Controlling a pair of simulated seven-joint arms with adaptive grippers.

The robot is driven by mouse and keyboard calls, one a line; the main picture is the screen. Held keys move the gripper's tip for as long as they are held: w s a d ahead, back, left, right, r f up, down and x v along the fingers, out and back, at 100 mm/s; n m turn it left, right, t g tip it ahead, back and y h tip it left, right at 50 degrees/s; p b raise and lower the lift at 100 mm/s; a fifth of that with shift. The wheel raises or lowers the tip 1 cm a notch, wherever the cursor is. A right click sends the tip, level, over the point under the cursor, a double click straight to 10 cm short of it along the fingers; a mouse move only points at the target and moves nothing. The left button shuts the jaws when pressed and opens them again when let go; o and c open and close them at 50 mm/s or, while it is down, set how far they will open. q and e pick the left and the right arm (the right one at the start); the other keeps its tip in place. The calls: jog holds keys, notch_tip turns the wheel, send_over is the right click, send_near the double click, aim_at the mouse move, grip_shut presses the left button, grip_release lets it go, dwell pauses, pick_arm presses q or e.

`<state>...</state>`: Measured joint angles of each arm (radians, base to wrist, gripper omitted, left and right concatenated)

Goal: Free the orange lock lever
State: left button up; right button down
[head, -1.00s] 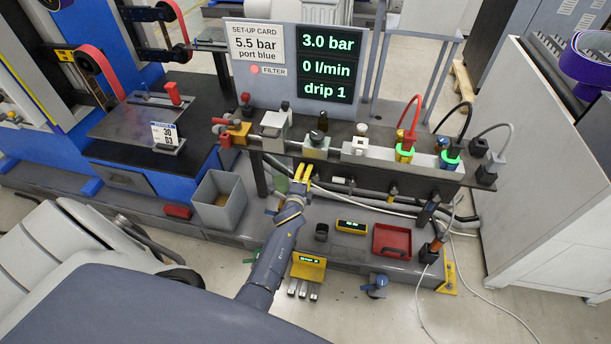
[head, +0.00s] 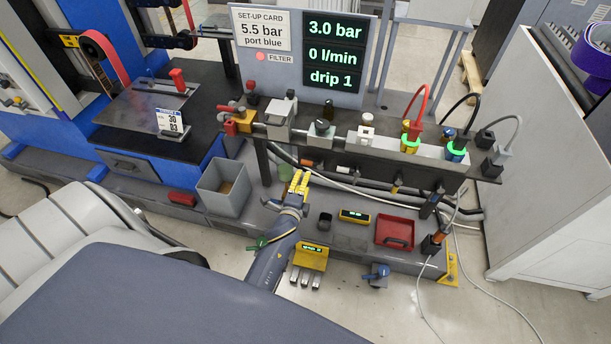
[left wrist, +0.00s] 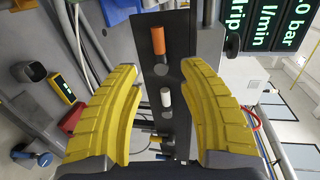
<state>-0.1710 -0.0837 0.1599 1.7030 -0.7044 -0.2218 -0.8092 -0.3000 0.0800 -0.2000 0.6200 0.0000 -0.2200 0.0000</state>
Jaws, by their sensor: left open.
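A yellow-orange valve block (head: 244,120) with red-orange handles (head: 227,109) stands at the left end of the rail in the head view. I cannot tell for sure which handle is the orange lock lever. My left gripper (head: 299,178) is in front of and below the rail, right of the valve block and apart from it. Its yellow fingers are open and empty. The left wrist view shows the open fingers (left wrist: 160,105) facing a dark panel with an orange cylindrical fitting (left wrist: 158,41) and a white one (left wrist: 165,97). My right gripper is not in view.
A grey bin (head: 224,190) stands left of my left gripper. A red tray (head: 395,232) and a yellow meter (head: 355,217) lie to its right. The rail (head: 375,150) carries knobs and cabled plugs. Hoses run beneath it. A display panel (head: 300,50) stands behind.

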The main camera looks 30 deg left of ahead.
pick_arm(q)
jog(key=shift+v, duration=0.75)
jog(key=s+d+f+n+g+h, duration=0.1)
jog(key=s+d+f+n+g, duration=0.15)
jog(key=s+f, duration=0.6)
jog(key=s+d+f+n+g+h, duration=0.2)
jog(key=s+d+f+n, duration=0.15)
jog(key=f, duration=0.95)
jog(key=s+d+f+n+g+h, duration=0.1)
jog(key=s+d+f+n+g, duration=0.4)
jog(key=f, duration=0.6)
jog(key=s+a+f+g, duration=0.1)
jog(key=s+f, duration=0.3)
jog(key=s, duration=0.6)
jog(key=s+a+f+g, duration=0.2)
jog(key=s+f, duration=0.3)
jog(key=s, duration=0.6)
jog(key=s+a+f+g, duration=0.1)
jog(key=s+f, duration=0.3)
jog(key=s, duration=0.7)
jog(key=shift+a+f+h, duration=0.2)
jog(key=shift+f+h, duration=0.1)
jog(key=shift+f, duration=0.1)
